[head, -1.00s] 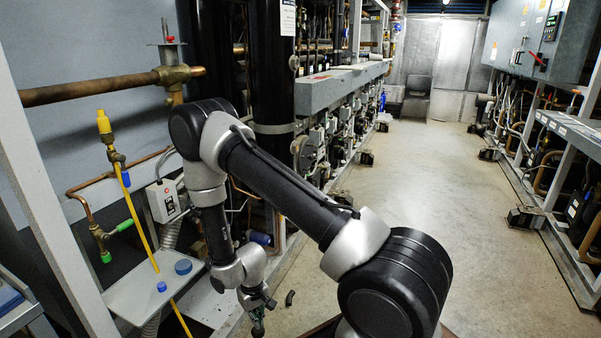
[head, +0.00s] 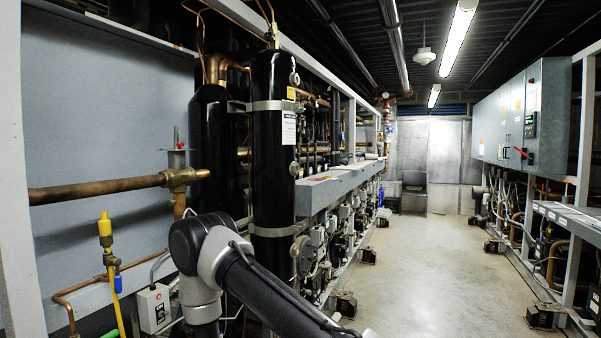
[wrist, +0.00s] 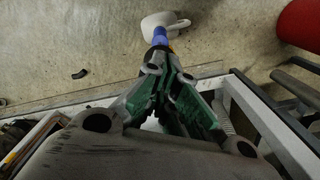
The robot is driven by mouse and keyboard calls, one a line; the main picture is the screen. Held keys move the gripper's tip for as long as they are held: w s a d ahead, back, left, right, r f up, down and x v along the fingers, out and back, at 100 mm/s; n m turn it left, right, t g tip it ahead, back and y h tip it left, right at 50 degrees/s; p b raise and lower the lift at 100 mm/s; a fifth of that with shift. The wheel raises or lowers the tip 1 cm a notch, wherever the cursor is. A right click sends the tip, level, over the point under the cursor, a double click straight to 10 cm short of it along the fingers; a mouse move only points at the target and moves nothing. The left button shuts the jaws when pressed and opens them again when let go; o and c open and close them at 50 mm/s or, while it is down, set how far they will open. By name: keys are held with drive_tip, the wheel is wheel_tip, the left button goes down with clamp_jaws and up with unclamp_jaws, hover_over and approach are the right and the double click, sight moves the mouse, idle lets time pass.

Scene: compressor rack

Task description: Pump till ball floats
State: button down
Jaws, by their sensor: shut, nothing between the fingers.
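My gripper (wrist: 160,58) shows only in the wrist view, pointing down over the floor. Its green-padded fingers come together at the tips, with nothing seen between them. A blue piece (wrist: 160,36) shows just beyond the tips, beside a white rounded object (wrist: 165,22) on the floor side; I cannot tell whether the tips touch the blue piece. I cannot make out a ball or surely identify a pump in either view. In the head view my arm crosses the lower middle, and my gripper is out of the picture.
A red rounded object (wrist: 300,25) stands at the wrist view's top right. A pale frame rail (wrist: 245,110) runs close to my gripper. In the head view, a yellow-capped valve (head: 105,228) and grey switch box (head: 153,308) are at left. The aisle floor (head: 430,270) is clear.

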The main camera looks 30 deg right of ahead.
idle(0.5)
idle(2.2)
drive_tip(key=shift+f, duration=0.1)
idle(0.5)
drive_tip(key=shift+f, duration=4.95)
wheel_tip(320, 180, up, 10)
drive_tip(key=shift+r, duration=0.15)
